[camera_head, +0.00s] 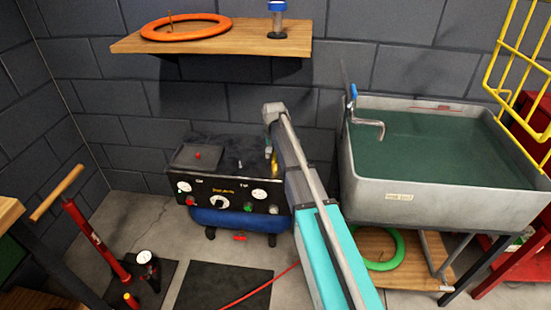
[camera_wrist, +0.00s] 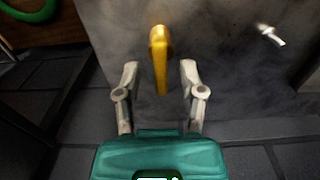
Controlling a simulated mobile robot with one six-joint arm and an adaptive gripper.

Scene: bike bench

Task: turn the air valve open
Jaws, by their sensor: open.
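The air valve has a yellow lever (camera_wrist: 160,62), seen in the wrist view against a dark grey surface. Its long handle points down the picture towards my gripper. My gripper (camera_wrist: 159,74) is open, with one finger on each side of the lever's handle and a visible gap on both sides. I cannot tell how far the fingers are from the lever in depth. In the head view a small yellow part of the valve (camera_head: 274,164) shows at the right end of the compressor (camera_head: 237,196), partly hidden behind my arm.
A grey wash tub (camera_head: 405,197) stands right of my arm, with a green ring (camera_head: 382,250) below it. A wooden shelf (camera_head: 216,44) holds an orange ring (camera_head: 157,35). A red floor pump (camera_head: 95,238) stands at left. A red hose (camera_head: 260,287) lies on the floor.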

